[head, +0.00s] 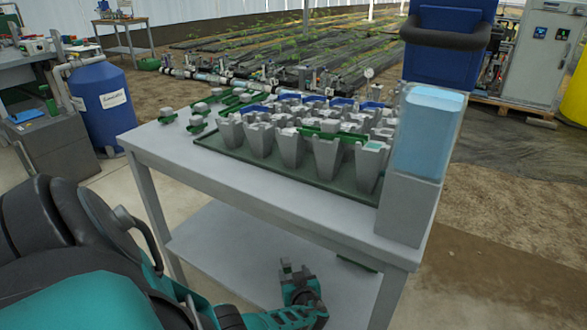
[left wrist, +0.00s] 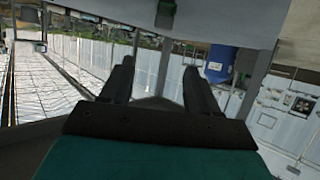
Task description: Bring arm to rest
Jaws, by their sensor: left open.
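My left gripper (head: 295,268) shows low in the head view, in front of the grey table (head: 240,200), below its top and over the lower shelf (head: 215,245). My teal and black left arm comes in from the lower left. In the left wrist view the two dark fingers of my left gripper (left wrist: 160,80) stand apart with nothing between them. That view looks tilted, with grey table framework close by. My right gripper is in neither view.
The table top bears a green tray (head: 285,178) with several grey cups and a clear container of light blue liquid (head: 428,130) at the right corner. A blue tank (head: 105,105) stands left of the table. Bare floor lies right of it.

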